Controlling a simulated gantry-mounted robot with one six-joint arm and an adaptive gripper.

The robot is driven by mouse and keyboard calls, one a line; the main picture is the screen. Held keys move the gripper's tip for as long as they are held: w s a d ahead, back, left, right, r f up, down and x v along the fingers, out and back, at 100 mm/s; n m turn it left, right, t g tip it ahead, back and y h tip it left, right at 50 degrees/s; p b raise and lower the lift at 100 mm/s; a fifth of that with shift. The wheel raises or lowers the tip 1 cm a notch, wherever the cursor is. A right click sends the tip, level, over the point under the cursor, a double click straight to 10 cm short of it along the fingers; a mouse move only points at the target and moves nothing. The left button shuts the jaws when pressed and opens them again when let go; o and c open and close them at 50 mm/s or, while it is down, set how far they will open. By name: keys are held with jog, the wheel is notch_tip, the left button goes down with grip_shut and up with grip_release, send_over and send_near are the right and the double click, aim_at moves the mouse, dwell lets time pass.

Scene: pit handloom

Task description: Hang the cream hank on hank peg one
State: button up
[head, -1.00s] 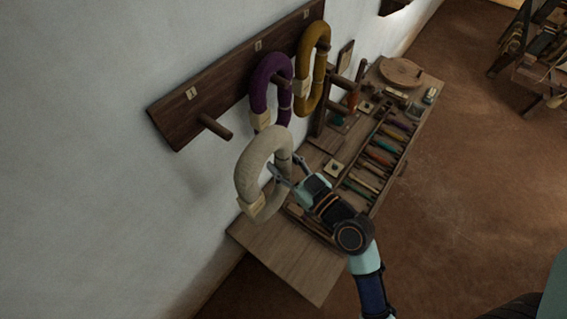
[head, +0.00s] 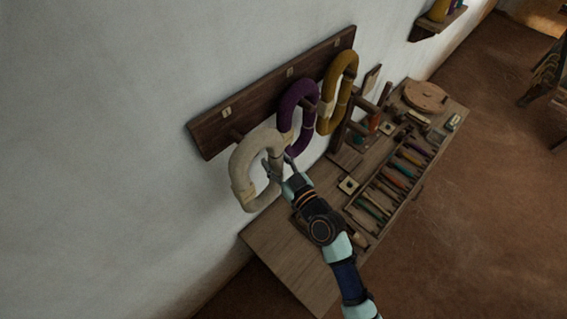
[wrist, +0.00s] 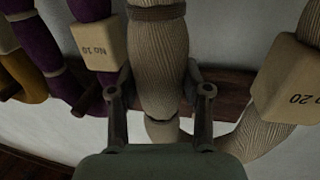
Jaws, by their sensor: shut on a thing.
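The cream hank (head: 243,165) is a thick tilted loop with a pale label band. It is held off the table, in front of the left end of the peg board (head: 212,134). My gripper (head: 277,163) is shut on its right side; the wrist view shows the fingers (wrist: 160,100) on either side of the ribbed cream strand (wrist: 158,65). The label (wrist: 292,85) reads "No 20". Hank peg one (head: 236,134), under the leftmost number plate, shows only as a short stub. The hank covers its outer part, so I cannot tell whether the peg passes through the loop.
A purple hank (head: 284,105) hangs close to the right of the cream one, with a mustard hank (head: 325,105) beyond it. Below stands a wooden bench (head: 285,262) with a tray of coloured tools and a round wooden disc (head: 425,96). Open wall lies left.

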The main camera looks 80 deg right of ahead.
jog(key=w+d, duration=0.1)
jog(key=w, duration=0.1)
jog(key=w+d+f, duration=0.1)
jog(key=w+d, duration=0.1)
jog(key=shift+w+d+f, duration=0.15)
jog(key=shift+w, duration=0.05)
jog(key=shift+f, duration=0.15)
dwell(0.4)
jog(key=o, duration=1.1)
jog(key=shift+o, duration=1.3)
